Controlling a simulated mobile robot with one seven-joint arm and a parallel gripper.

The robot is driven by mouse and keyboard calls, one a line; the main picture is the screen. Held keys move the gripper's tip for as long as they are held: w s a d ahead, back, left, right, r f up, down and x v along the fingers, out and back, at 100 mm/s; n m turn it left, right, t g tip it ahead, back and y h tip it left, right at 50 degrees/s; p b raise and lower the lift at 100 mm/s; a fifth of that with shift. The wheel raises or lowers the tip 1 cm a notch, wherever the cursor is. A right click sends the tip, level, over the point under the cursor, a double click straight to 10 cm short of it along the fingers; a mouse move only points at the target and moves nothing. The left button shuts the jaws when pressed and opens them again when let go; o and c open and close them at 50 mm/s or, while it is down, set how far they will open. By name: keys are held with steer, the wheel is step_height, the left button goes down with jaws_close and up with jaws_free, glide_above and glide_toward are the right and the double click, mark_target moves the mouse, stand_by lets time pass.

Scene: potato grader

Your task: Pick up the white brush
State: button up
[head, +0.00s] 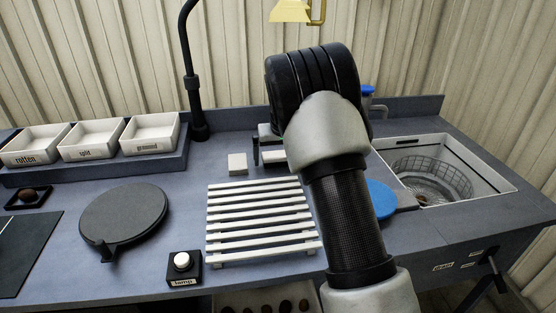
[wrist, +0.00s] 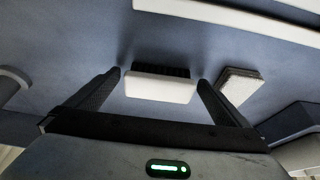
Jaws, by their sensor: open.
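The white brush (wrist: 160,88), a white block with a dark bristle strip along one long side, lies on the grey worktop in the wrist view. My gripper (wrist: 159,77) is open, with one dark finger on each side of the brush and a gap visible at both ends. In the head view, part of the white brush (head: 273,157) shows beside a dark finger of my gripper (head: 262,150). My arm hides much of that area.
A pale block (head: 237,164) lies close outside one finger; it also shows in the wrist view (wrist: 240,85). A white slatted rack (head: 260,222) is in front. A black lamp post (head: 197,110) stands behind left. A blue disc (head: 381,199) and a sink basin (head: 440,180) are right.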

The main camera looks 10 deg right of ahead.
mark_target(279, 156)
steer(key=c, duration=1.2)
step_height(279, 156, up, 10)
steer(key=shift+r+p, duration=0.1)
steer(key=shift+p, duration=0.6)
